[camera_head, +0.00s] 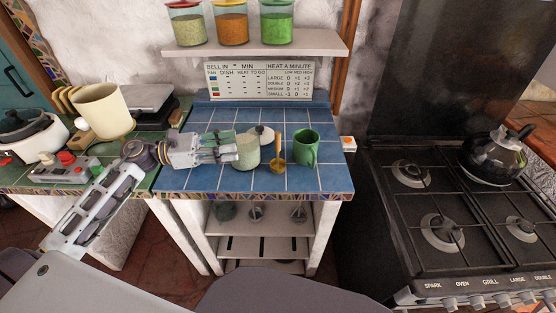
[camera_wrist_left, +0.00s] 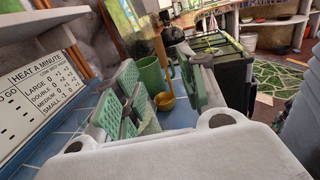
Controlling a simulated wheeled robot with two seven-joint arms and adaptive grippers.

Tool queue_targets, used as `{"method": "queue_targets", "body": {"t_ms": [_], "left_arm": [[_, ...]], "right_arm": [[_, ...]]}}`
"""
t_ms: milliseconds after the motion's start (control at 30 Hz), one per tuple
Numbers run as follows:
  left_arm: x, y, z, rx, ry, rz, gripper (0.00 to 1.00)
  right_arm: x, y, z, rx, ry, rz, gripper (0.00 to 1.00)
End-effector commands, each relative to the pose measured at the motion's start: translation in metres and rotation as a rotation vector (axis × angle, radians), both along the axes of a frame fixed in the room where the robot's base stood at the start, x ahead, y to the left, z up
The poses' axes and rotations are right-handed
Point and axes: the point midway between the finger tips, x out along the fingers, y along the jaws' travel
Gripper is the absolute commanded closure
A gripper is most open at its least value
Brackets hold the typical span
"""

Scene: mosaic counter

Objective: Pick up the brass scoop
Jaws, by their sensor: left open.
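The brass scoop (camera_head: 277,164) is on the blue tiled counter, its round bowl low and its handle pointing up. In the left wrist view the scoop (camera_wrist_left: 165,101) shows ahead, between the green-padded fingers, with its handle rising above the bowl. My left gripper (camera_head: 232,149) reaches in from the left, low over the counter. It is open, and its fingers (camera_wrist_left: 163,85) point toward the scoop with a gap before it. Nothing is seen held. My right gripper is not in view.
A pale jar (camera_head: 248,152) stands between the gripper and scoop in the head view; a gap from the fingers cannot be told. A green mug (camera_head: 305,148) stands just right of the scoop. A shelf (camera_head: 320,45) with jars overhangs behind. The front tiles are clear.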

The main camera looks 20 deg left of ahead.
Motion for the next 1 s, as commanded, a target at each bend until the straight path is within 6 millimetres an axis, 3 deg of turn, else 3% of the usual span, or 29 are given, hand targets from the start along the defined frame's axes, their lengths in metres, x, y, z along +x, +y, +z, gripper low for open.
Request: {"method": "queue_targets", "body": {"t_ms": [267, 467, 733, 1000], "left_arm": [[0.007, -0.015, 0.002, 0.000, -0.001, -0.001, 0.60], [0.016, -0.031, 0.002, 0.000, -0.002, -0.001, 0.60], [0.026, -0.053, 0.002, 0.000, -0.002, -0.001, 0.60], [0.036, -0.072, 0.002, -0.001, 0.000, 0.000, 0.60]], "right_arm": [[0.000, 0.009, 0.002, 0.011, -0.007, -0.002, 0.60], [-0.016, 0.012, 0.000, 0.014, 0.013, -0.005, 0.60], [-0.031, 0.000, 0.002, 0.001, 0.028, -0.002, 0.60], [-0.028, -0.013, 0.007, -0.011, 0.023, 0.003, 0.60]]}}
